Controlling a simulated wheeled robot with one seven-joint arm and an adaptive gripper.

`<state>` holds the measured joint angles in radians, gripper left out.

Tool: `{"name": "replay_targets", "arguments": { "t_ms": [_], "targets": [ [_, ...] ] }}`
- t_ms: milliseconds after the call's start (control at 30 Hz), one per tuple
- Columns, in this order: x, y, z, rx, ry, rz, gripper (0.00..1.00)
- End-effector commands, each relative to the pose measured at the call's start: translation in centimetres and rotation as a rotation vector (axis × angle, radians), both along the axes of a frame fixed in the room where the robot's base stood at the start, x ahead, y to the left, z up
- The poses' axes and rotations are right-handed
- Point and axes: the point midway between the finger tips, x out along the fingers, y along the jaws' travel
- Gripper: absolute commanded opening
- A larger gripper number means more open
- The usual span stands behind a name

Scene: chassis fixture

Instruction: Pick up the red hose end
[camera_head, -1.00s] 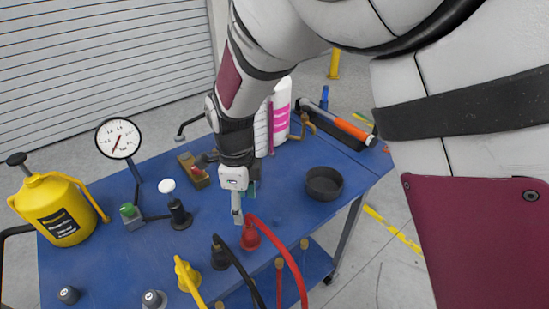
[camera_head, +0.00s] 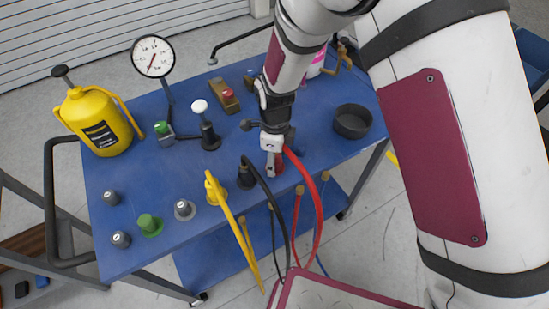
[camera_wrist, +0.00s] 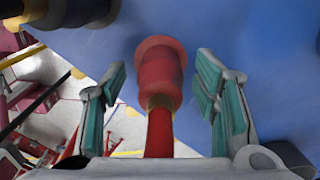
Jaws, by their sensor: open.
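The red hose end (camera_wrist: 160,75) shows in the wrist view between the two teal-padded fingers of my gripper (camera_wrist: 162,95). Gaps show on both sides of it, so the fingers are open and apart from it. In the head view my gripper (camera_head: 273,165) is low over the front edge of the blue cart. The red hose end (camera_head: 279,164) is mostly hidden behind it there. The red hose (camera_head: 318,205) runs from it over the cart's edge and hangs down in a loop.
A black hose end (camera_head: 246,176) and a yellow one (camera_head: 213,190) stand just left on the blue cart (camera_head: 170,225). A black bowl (camera_head: 352,121) is to the right. A gauge (camera_head: 153,57), a yellow jug (camera_head: 98,122) and several small knobs stand further left.

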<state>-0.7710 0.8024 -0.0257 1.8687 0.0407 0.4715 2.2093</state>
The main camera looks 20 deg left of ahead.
Motion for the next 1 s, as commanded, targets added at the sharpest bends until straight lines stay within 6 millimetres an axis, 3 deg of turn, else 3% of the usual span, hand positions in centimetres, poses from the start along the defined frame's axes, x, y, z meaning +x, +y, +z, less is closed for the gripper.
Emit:
{"name": "replay_targets", "arguments": {
  "t_ms": [233, 400, 500, 833, 1000],
  "targets": [
    [0.0, 0.0, -0.2, 0.001, -0.001, 0.001, 0.55],
    [0.0, 0.0, -0.2, 0.001, -0.001, 0.001, 0.17],
    [0.0, 0.0, -0.2, 0.000, -0.001, 0.000, 0.00],
    [0.1, 0.0, 0.1, 0.001, -0.001, 0.000, 0.00],
    [0.1, 0.1, 1.2, 0.002, -0.002, 0.001, 0.00]
  ]
}}
